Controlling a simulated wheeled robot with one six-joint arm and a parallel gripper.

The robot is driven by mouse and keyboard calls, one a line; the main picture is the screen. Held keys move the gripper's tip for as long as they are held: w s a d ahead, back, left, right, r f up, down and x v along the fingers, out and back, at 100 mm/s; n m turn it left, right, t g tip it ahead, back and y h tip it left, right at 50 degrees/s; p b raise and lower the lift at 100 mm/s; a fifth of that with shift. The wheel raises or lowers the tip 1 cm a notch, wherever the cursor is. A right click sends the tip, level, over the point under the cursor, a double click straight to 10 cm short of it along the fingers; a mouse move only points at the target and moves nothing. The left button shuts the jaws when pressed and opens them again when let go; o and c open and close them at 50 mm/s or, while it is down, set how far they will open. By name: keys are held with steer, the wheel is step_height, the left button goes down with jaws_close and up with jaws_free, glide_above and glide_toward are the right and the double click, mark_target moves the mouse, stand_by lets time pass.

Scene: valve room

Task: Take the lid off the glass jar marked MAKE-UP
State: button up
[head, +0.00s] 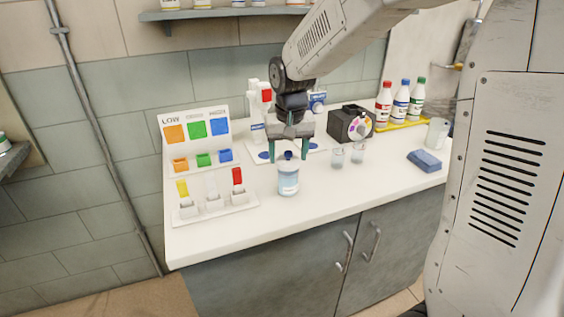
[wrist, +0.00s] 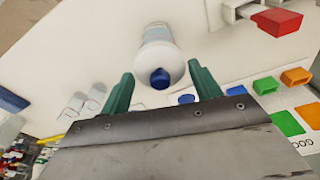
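The glass jar (head: 288,182) stands on the white counter, pale blue with a light label too small to read. Its lid is on, with a dark blue knob (head: 288,156) on top. In the wrist view the jar (wrist: 158,40) shows with the blue knob (wrist: 160,78) facing the camera. My gripper (head: 289,157) is above the jar, pointing down, with its green fingers apart on either side of the knob. In the wrist view my gripper (wrist: 163,88) is open, and a gap shows between each finger and the knob.
A LOW colour board (head: 196,133) and a rack of coloured pieces (head: 213,206) stand left of the jar. Two clear cups (head: 347,156), a black box (head: 351,122), a blue sponge (head: 425,161) and several bottles (head: 401,102) are to the right. The counter (head: 300,212) in front is clear.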

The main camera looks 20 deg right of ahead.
steer(key=c, duration=0.5)
